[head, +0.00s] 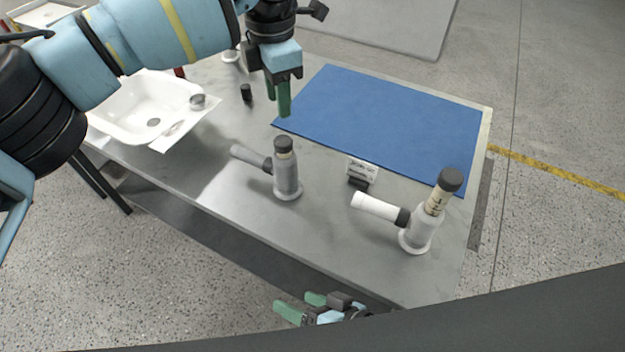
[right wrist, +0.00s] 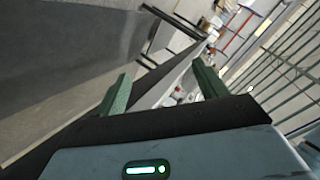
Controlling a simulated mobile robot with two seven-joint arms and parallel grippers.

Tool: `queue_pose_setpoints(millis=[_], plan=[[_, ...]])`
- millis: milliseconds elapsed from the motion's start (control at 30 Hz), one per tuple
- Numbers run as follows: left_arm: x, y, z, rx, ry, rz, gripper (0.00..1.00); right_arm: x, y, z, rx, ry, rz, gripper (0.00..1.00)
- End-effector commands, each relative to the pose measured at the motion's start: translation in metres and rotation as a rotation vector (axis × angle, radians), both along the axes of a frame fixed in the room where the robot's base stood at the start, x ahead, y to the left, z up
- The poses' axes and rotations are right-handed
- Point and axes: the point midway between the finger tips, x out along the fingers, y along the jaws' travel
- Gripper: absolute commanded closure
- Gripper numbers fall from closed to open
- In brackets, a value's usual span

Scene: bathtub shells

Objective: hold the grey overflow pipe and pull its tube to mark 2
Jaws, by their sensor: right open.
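The grey overflow pipe (head: 288,178) stands upright on the metal table, with a grey side branch pointing left. Its pale tube (head: 284,153) shows only a short band under a black cap (head: 284,143); any marks on it are too small to read. My left gripper (head: 278,108) hangs above and behind the pipe, fingers pointing down, apart from it. Its fingers overlap in the view, so its opening is unclear. My right gripper (head: 302,306) is low in front of the table, open and empty; its spread green fingers also show in the right wrist view (right wrist: 160,88).
A white pipe (head: 418,232) with a raised, marked tube stands on the right. A small label card (head: 362,168) stands between the pipes. A blue mat (head: 385,120) lies behind. A white basin (head: 140,110) sits on the left, a small black cylinder (head: 246,92) near it.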

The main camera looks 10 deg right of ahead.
Motion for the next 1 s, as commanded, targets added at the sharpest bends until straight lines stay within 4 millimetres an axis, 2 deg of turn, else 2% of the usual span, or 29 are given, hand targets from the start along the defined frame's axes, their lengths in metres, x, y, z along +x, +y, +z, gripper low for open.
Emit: queue_pose_setpoints(millis=[133,233,367,533,600,733,1000], plan=[[0.0,0.0,0.0,0.0,0.0,0.0,0.64,0.022,0.018,0.034,0.069,0.0,0.054,0.28],[0.0,0.0,0.0,0.0,0.0,0.0,0.64,0.059,0.015,0.064,0.084,-0.071,0.035,0.28],[0.0,0.0,0.0,0.0,0.0,0.0,0.64,0.111,-0.007,0.096,0.057,-0.214,-0.044,0.28],[0.0,0.0,0.0,0.0,0.0,0.0,0.64,0.176,-0.053,0.13,-0.064,-0.413,-0.157,0.28],[0.0,0.0,0.0,0.0,0.0,0.0,0.64,0.193,-0.067,0.133,-0.14,-0.466,-0.167,0.28],[0.0,0.0,0.0,0.0,0.0,0.0,0.64,0.208,-0.075,0.127,-0.267,-0.521,-0.116,0.28],[0.0,0.0,0.0,0.0,0.0,0.0,0.64,0.213,-0.06,0.104,-0.447,-0.586,0.102,0.28]])
